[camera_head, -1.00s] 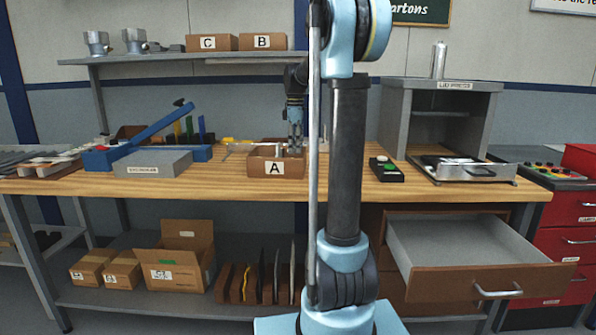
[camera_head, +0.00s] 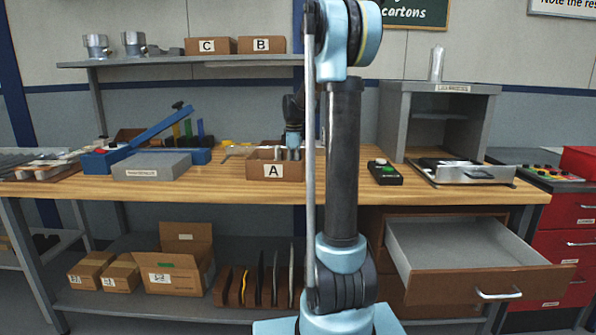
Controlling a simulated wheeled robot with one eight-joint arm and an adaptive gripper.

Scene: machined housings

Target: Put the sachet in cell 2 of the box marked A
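The box marked A (camera_head: 273,171) is an open brown carton on the wooden workbench, left of my arm. My gripper (camera_head: 292,154) points down at the right part of the box, with its fingertips at or below the rim. Its fingers are small and partly hidden, so I cannot tell whether they are open or shut. A pale upright piece shows inside the box beside the fingers; I cannot tell what it is. I cannot make out the sachet or the cell divisions at this distance.
Boxes C (camera_head: 211,46) and B (camera_head: 262,45) stand on the upper shelf. A blue lever tool (camera_head: 150,140) and a grey block (camera_head: 153,165) are left of box A. A button box (camera_head: 385,171) and the press cabinet (camera_head: 440,115) are right. A drawer (camera_head: 470,262) hangs open below.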

